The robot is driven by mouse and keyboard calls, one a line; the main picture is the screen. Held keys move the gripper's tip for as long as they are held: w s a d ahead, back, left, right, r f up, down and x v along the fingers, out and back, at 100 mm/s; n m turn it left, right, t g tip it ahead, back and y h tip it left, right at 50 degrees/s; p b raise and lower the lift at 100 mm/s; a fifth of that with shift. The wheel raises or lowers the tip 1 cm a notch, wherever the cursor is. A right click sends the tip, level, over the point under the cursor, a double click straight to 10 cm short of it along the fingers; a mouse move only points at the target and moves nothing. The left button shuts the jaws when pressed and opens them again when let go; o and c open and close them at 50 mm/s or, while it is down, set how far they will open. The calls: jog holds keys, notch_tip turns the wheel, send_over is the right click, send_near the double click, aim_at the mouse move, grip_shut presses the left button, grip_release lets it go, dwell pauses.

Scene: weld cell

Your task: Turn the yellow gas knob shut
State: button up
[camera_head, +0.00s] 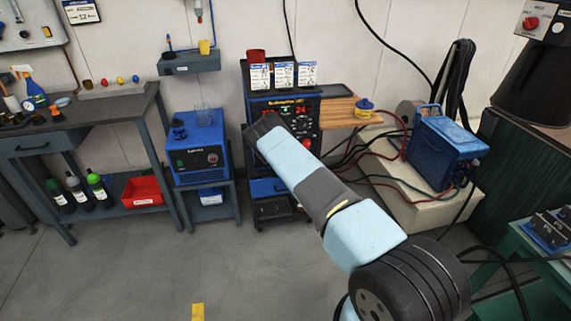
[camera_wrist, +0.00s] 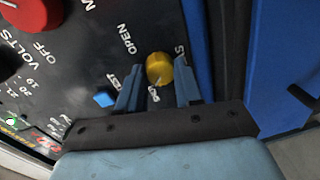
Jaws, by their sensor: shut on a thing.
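The yellow gas knob (camera_wrist: 159,68) sits on the dark front panel in the wrist view. My gripper (camera_wrist: 158,76) has one blue finger on each side of the knob and is shut on it. The word OPEN is on the panel to the knob's upper left. Lettering beginning with S at its right is partly covered by a finger. I cannot tell which mark the knob points to. In the head view my arm reaches to the welding machine (camera_head: 289,110), and the arm hides the knob and fingertips.
A red VOLTS knob (camera_wrist: 32,12) and a blue button (camera_wrist: 104,99) are on the same panel. In the head view, a blue unit (camera_head: 196,143) stands left of the machine. Cables and a blue box (camera_head: 446,150) are at the right.

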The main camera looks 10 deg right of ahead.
jog(key=o, duration=0.8)
jog(key=shift+a+f, duration=0.25)
jog(key=shift+o, duration=1.2)
jog(key=shift+d, duration=0.1)
jog(key=shift+r, duration=0.1)
jog(key=shift+d, duration=0.1)
jog(key=s+r, duration=0.1)
jog(key=s, duration=1.2)
jog(key=shift+s, duration=0.4)
jog(key=shift+r, duration=0.1)
